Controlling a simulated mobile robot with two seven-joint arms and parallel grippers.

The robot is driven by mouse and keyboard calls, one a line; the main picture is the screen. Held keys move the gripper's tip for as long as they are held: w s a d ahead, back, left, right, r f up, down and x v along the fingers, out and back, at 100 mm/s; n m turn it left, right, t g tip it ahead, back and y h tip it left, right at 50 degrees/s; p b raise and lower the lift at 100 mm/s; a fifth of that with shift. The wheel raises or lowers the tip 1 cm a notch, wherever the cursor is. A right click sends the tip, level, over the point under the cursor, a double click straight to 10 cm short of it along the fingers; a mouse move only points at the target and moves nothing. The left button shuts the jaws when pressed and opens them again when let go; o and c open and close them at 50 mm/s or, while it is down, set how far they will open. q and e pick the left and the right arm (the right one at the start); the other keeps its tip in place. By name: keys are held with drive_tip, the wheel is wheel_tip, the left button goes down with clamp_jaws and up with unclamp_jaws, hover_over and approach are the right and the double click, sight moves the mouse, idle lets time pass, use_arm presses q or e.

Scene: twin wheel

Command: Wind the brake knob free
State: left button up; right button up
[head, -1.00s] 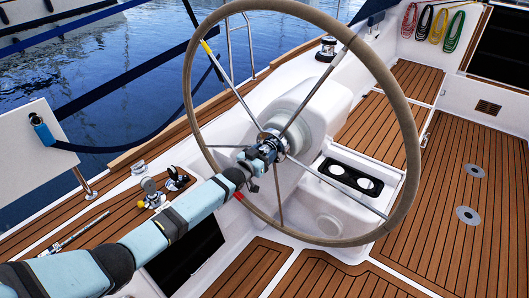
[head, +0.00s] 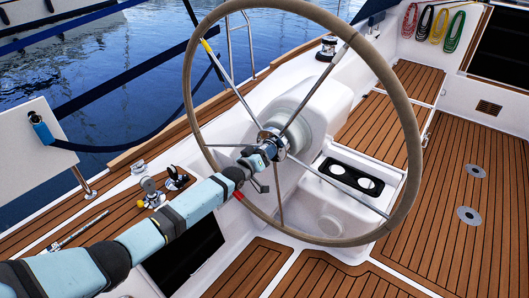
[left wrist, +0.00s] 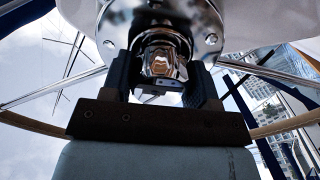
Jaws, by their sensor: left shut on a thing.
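The brake knob (left wrist: 162,58) is a shiny chrome piece at the middle of the wheel hub. In the left wrist view it sits between the two dark fingers of my left gripper (left wrist: 163,85), which are shut on it. The chrome hub plate (left wrist: 205,25) with bolts is just behind the knob. In the head view my left gripper (head: 262,152) reaches the centre of the big steering wheel (head: 411,150), and the knob is mostly hidden behind the gripper there. My right gripper is not in view.
Thin steel spokes (head: 340,187) spread from the hub to the rim around my left gripper. A white pedestal (head: 325,105) stands behind the wheel. Deck fittings (head: 152,190) lie left of my forearm. The teak floor (head: 480,255) at the right is clear.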

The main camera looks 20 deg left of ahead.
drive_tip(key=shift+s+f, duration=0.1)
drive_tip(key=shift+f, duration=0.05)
use_arm(q)
drive_tip(key=o, duration=0.9)
drive_tip(key=shift+s+a, duration=0.2)
drive_tip(key=shift+s, duration=0.35)
drive_tip(key=p+v, duration=0.2)
drive_tip(key=v, duration=1)
drive_tip(key=shift+s+a, duration=0.15)
drive_tip(key=shift+s, duration=0.2)
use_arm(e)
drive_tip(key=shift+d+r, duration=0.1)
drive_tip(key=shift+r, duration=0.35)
